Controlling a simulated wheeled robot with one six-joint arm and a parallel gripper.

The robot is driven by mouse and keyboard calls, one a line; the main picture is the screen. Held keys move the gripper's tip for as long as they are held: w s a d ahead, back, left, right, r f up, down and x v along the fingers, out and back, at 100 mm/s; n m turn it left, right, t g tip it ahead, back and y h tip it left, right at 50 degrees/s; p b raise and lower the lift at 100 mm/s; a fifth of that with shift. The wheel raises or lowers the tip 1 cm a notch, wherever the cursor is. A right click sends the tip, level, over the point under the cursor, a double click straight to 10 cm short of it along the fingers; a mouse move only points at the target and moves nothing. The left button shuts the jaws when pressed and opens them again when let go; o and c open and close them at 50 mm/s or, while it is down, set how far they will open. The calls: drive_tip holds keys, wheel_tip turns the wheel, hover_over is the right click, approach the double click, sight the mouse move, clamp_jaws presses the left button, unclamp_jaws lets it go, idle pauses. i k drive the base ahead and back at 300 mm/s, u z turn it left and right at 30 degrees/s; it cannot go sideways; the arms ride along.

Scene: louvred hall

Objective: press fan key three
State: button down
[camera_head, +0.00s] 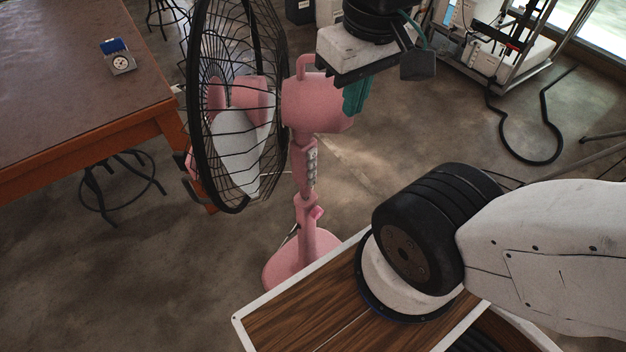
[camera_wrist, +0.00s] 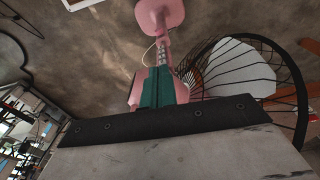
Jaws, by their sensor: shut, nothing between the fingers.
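A pink standing fan (camera_head: 315,102) with a black wire cage stands in the middle of the head view. Its grey keys (camera_head: 312,168) run in a column down the stem, below the motor housing. My gripper (camera_head: 353,108) has teal fingers that are shut and empty, pointing down beside the right end of the housing. The gripper is above the keys and to their right; I cannot tell if it touches the housing. In the wrist view the shut fingers (camera_wrist: 158,72) cover part of the pink housing, and the small keys (camera_wrist: 161,54) show just beyond the tips.
A brown table (camera_head: 70,90) with an orange edge stands at the left and holds a small blue and grey device (camera_head: 118,57). A dark stool (camera_head: 118,188) is under it. A metal frame with equipment (camera_head: 497,50) stands at the back right. A black cable loop (camera_head: 530,160) lies on the floor.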

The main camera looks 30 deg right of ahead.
sight(311, 182)
drive_tip(key=u, duration=0.35)
drive_tip(key=k, duration=1.1)
drive_tip(key=z, duration=0.35)
